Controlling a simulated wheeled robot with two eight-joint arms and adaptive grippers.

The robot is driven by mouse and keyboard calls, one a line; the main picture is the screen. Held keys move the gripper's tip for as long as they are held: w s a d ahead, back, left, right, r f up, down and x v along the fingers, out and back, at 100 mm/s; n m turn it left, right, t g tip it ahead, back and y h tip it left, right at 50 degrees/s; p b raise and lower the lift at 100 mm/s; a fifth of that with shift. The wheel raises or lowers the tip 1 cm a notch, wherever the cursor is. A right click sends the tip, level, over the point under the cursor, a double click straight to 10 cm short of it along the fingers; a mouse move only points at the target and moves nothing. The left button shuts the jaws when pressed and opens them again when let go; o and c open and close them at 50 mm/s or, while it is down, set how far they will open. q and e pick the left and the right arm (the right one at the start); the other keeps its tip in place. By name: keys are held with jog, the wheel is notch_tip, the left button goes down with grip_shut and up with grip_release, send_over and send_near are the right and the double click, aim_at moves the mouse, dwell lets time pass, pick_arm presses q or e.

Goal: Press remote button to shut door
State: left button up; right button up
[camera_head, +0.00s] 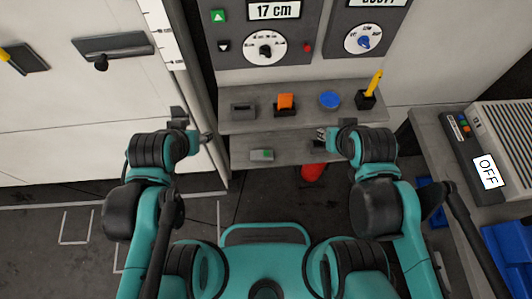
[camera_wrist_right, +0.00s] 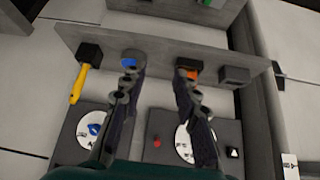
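A small grey remote-like box with a green button (camera_head: 262,155) lies on the lower shelf, between my two grippers and touched by neither. A bit of green (camera_wrist_right: 207,2) shows at the top edge of the right wrist view. My right gripper (camera_head: 325,137) is to the right of the box, near the shelf front. In the right wrist view its two fingers (camera_wrist_right: 159,67) are spread with nothing between them. My left gripper (camera_head: 197,128) is to the left of the box; its finger opening is unclear. A large white panel with a dark handle (camera_head: 101,62) is at left; I cannot tell whether it is the door.
The upper shelf (camera_head: 233,126) holds a dark block (camera_head: 243,107), an orange item (camera_head: 285,102), a blue round item (camera_head: 329,99) and a yellow-handled tool (camera_head: 373,84). Control panels hang above. A red object (camera_head: 313,172) is below the lower shelf. An OFF unit (camera_head: 487,171) stands right.

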grip_shut()
dwell(1.0)
